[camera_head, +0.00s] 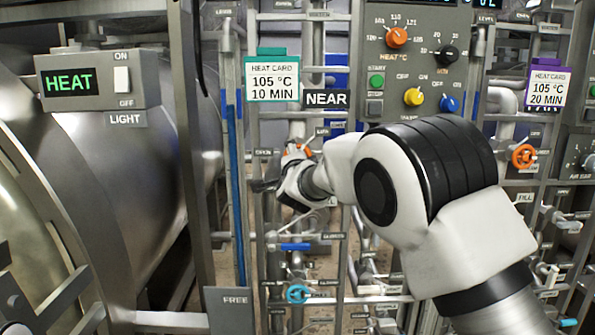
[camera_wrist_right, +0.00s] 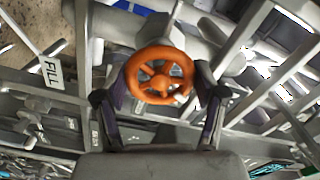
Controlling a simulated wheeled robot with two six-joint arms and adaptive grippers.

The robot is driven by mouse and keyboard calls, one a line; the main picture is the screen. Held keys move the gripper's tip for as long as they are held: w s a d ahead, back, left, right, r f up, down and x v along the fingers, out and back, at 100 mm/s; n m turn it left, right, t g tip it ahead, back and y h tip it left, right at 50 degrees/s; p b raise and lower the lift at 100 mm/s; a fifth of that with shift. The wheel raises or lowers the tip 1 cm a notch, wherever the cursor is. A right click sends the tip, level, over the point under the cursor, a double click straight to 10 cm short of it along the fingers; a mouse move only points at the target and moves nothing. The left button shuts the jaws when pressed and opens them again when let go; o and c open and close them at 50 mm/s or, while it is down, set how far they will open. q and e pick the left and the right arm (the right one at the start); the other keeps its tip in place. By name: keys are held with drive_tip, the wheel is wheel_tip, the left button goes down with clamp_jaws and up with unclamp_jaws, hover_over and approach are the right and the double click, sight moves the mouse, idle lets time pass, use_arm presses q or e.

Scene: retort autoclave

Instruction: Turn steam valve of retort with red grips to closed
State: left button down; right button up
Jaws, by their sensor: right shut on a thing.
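An orange handwheel valve (camera_wrist_right: 160,76) sits in the middle of the right wrist view, its spokes and hub facing the camera. In the head view only its orange edge (camera_head: 298,149) shows beside my gripper, below the NEAR sign. My right gripper (camera_wrist_right: 161,92) is shut on this wheel, with one finger on each side of the rim. In the head view my right gripper (camera_head: 284,178) reaches in from the right and hides most of the wheel. An OPEN label (camera_head: 263,152) shows left of it. No red grips are visible. My left gripper is not in view.
A second orange handwheel (camera_head: 523,156) is at the right, near a FILL label (camera_head: 524,198). A blue handwheel (camera_head: 297,293) and a blue lever (camera_head: 295,246) are lower down. Grey pipes and frame bars crowd around my gripper. A large metal retort (camera_head: 130,160) stands left.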

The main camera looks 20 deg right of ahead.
drive_tip(key=m+b, duration=0.1)
drive_tip(key=m, duration=0.1)
drive_tip(key=m+b, duration=0.1)
drive_tip(key=b, duration=0.1)
drive_tip(key=shift+f+m, duration=0.3)
drive_tip(key=shift+m, duration=0.1)
drive_tip(key=m+b, duration=0.3)
drive_tip(key=shift+m, duration=0.3)
drive_tip(key=m+b, duration=0.3)
drive_tip(key=m, duration=0.1)
drive_tip(key=shift+r, duration=0.15)
drive_tip(key=shift+r+m+b, duration=0.1)
drive_tip(key=shift+m+b, duration=0.45)
drive_tip(key=shift+m, duration=0.35)
drive_tip(key=o, duration=1.1)
drive_tip(key=shift+o, duration=0.2)
drive_tip(key=shift+s, duration=0.1)
